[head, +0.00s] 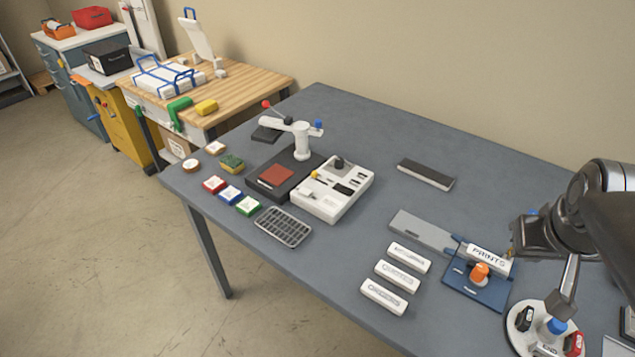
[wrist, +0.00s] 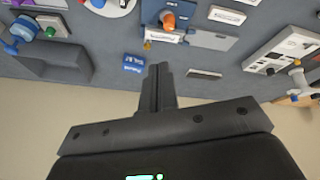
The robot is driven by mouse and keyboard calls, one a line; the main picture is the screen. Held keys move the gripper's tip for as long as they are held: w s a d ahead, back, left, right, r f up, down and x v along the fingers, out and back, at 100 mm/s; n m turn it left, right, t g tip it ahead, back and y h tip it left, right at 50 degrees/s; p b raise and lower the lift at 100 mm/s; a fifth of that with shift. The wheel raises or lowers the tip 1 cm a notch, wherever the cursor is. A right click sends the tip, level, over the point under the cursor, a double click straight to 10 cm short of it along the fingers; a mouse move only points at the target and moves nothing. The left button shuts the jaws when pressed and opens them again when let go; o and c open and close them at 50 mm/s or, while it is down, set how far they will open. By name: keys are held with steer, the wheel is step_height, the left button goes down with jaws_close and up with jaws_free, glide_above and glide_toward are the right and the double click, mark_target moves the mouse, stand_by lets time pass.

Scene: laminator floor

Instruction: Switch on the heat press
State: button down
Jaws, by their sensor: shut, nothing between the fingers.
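The heat press appears to be the machine near the middle of the table, with a white post and arm (head: 302,140), a red-knobbed lever and a dark base holding a red-brown pad. A white control box (head: 325,208) sits against its right side, with a small yellow-tipped part, a black knob and dark slots on top. The switch's state is too small to tell. The box also shows at the right of the wrist view (wrist: 285,45). My gripper (head: 513,252) is at the table's right side, well apart from the press. Its fingers (wrist: 159,68) are shut and empty.
A PRINTS block (head: 489,260) and an orange knob (head: 480,271) on a blue plate are close to my gripper. Several white labelled blocks (head: 397,276) lie left of them. A dark bar (head: 426,174) lies behind. Table surface between bar and control box is clear.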

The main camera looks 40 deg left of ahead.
steer(key=w+a+f+n+g+y, duration=0.1)
steer(key=w+a+f+n+y, duration=0.1)
steer(key=a, duration=1.2)
steer(key=w+a+f+n+g+y, duration=0.2)
steer(key=w+a+f+n, duration=0.2)
steer(key=a, duration=1.1)
steer(key=w+a+f+n+g+y, duration=0.2)
steer(key=a+n, duration=0.5)
steer(key=a, duration=0.8)
steer(key=shift+w+a+f+y, duration=0.2)
steer(key=shift+w+f+y, duration=0.3)
steer(key=shift+w+f, duration=0.3)
glide_above(306, 191)
steer(key=d, duration=0.2)
steer(key=f, duration=0.8)
steer(key=shift+s+a+f, duration=0.1)
steer(key=shift+a, duration=0.15)
steer(key=shift+d+f, duration=0.2)
steer(key=shift+f, duration=0.4)
steer(key=shift+d+f, duration=0.15)
steer(key=shift+f, duration=0.45)
steer(key=shift+d+f, duration=0.1)
steer(key=shift+f, duration=0.45)
